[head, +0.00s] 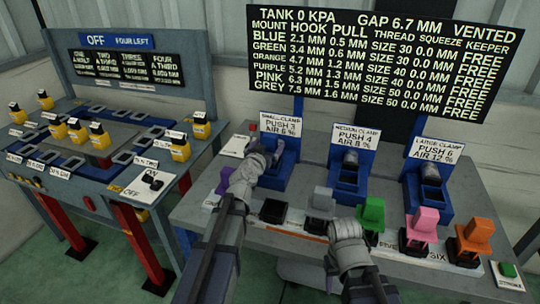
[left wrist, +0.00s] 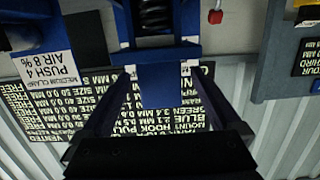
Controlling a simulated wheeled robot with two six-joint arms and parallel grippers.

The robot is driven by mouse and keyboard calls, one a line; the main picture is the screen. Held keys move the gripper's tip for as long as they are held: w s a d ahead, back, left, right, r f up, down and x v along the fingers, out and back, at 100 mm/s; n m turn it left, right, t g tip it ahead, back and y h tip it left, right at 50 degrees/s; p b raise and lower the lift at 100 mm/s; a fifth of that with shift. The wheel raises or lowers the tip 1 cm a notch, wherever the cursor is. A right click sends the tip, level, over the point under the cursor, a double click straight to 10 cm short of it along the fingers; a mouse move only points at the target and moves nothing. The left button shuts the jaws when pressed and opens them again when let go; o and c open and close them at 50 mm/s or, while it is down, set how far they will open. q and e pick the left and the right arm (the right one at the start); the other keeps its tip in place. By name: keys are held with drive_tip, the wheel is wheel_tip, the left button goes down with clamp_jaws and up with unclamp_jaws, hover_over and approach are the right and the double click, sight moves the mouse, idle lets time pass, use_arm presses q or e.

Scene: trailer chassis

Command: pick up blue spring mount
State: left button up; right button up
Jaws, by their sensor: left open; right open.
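The blue spring mount (left wrist: 160,90) appears in the left wrist view as a blue block between my left gripper's fingers, with a dark coil spring (left wrist: 155,16) above it in the picture. My left gripper (left wrist: 160,72) is open around it; I cannot tell whether the fingers touch it. In the head view my left gripper (head: 268,158) reaches into the blue small clamp (head: 279,172), and the mount is not clearly distinguishable there from the clamp. My right gripper (head: 345,228) hangs over the bench front, between the grey mount (head: 320,199) and green mount (head: 372,213), apparently empty.
A purple mount (head: 225,179), pink mount (head: 425,222) and orange mount (head: 474,238) stand along the bench front. A black holder (head: 272,211) there shows no coloured top. The medium clamp (head: 350,178) and large clamp (head: 430,195) stand right of the small one.

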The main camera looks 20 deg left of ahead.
use_arm(q)
drive_tip(key=w, duration=0.5)
drive_tip(key=shift+d+f+b, duration=0.1)
drive_tip(key=shift+f+b, duration=0.25)
drive_tip(key=shift+f, duration=0.05)
drive_tip(key=shift+s, duration=0.1)
drive_tip(key=shift+c, duration=0.4)
clamp_jaws()
